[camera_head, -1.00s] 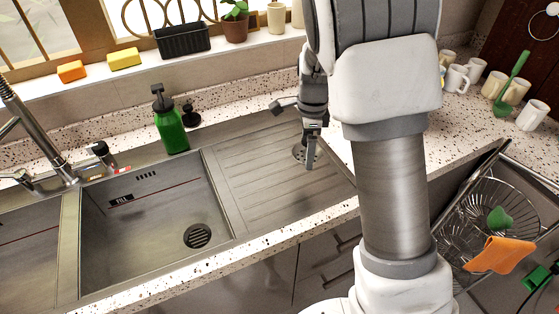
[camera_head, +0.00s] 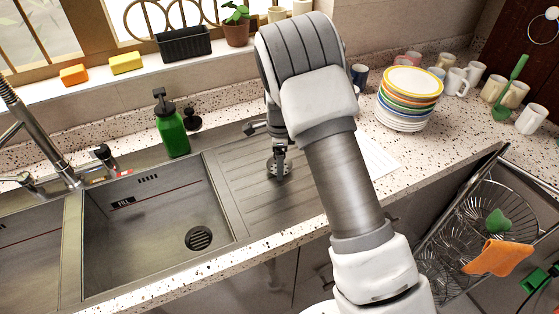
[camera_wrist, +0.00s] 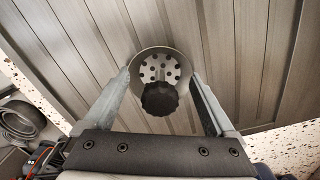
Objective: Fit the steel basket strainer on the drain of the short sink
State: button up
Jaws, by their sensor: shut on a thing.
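The steel basket strainer (camera_wrist: 158,67) is a small round perforated dish with a black knob, seen in the wrist view between my fingers. My gripper (camera_wrist: 160,78) is shut on it, one finger at each side of its rim. In the head view my gripper (camera_head: 279,163) and the strainer (camera_head: 270,170) are over the ribbed drainboard; the gap below is hard to judge. The sink basin (camera_head: 150,215) marked FILL lies left of them, with a dark slotted drain (camera_head: 199,237) in its floor. Part of another basin (camera_head: 30,250) shows at the far left; I cannot tell which is short.
The drainboard (camera_head: 245,205) is clear around the gripper. A faucet (camera_head: 40,140) and green soap bottle (camera_head: 172,132) stand behind the basin. Stacked plates (camera_head: 408,97) and several mugs (camera_head: 455,80) stand right; a wire dish rack (camera_head: 485,225) is at lower right.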

jog(key=shift+f, duration=0.25)
jog(key=o, duration=1)
jog(key=shift+r, duration=0.15)
